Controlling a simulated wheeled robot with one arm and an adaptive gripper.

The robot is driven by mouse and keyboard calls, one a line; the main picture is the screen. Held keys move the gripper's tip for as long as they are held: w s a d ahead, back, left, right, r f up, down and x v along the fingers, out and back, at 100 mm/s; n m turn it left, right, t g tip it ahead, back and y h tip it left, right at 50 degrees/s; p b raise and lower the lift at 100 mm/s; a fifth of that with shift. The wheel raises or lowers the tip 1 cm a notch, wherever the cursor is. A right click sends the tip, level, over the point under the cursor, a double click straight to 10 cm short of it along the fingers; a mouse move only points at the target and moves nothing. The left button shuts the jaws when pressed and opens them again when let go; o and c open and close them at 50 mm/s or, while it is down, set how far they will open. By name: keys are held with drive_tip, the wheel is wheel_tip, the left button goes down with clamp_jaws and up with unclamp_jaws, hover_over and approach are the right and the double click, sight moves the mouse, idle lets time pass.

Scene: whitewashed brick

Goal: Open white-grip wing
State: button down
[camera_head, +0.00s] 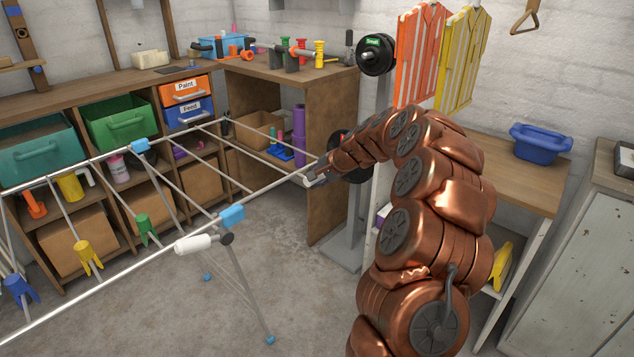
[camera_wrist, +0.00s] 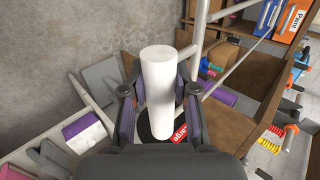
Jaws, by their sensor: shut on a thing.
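A metal drying rack (camera_head: 90,298) stands at the left, with blue joints (camera_head: 232,216) on its rails. Beyond them, the wing (camera_head: 268,198) reaches right and looks about in line with the rack's middle part. My gripper (camera_head: 314,178) is at the wing's near right corner. In the wrist view, my gripper (camera_wrist: 156,97) is shut around a white grip (camera_wrist: 158,75), which stands lengthwise between the fingers. Another white handle (camera_head: 192,244) with a dark knob sits on the near rail by the blue joint, apart from my gripper.
Yellow (camera_head: 88,257), green and blue clips hang on the rack. A wooden workbench (camera_head: 340,78) with bins stands behind. A weight stand (camera_head: 376,55) and a shelf with a blue basin (camera_head: 540,143) are at right. Bare floor (camera_head: 285,262) lies below the wing.

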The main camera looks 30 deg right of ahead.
drive_tip(key=shift+a+r, duration=0.1)
idle(0.3)
drive_tip(key=c, duration=0.9)
unclamp_jaws()
drive_tip(key=shift+o, duration=0.2)
drive_tip(key=v, duration=1.2)
drive_tip(key=shift+a, duration=0.1)
